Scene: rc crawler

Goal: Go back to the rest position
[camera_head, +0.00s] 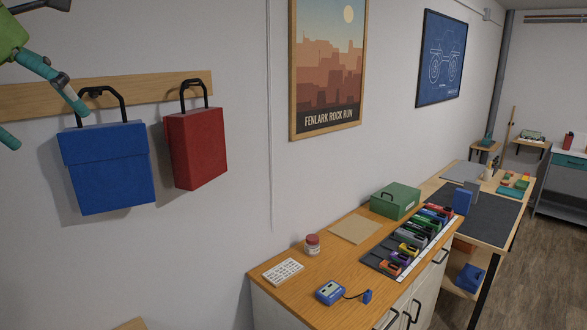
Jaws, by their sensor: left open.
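My left gripper (45,122) is at the upper left edge of the head view, partly cut off by the frame. Its teal fingers are spread apart, with nothing seen between them. One finger overlaps the wooden wall rail (160,87) in the picture, near the handle of a hanging blue bag (108,168). I cannot tell whether the finger touches the handle. A red bag (196,148) hangs to the right of the blue one, clear of the gripper. My right gripper is not in view.
A wooden-topped cabinet (290,302) stands along the wall, bearing a charger (330,292), a jar (312,245), a green box (396,200) and a dark tray of several coloured packs. A workbench (510,222) stands beyond. Floor (545,285) is clear at the right.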

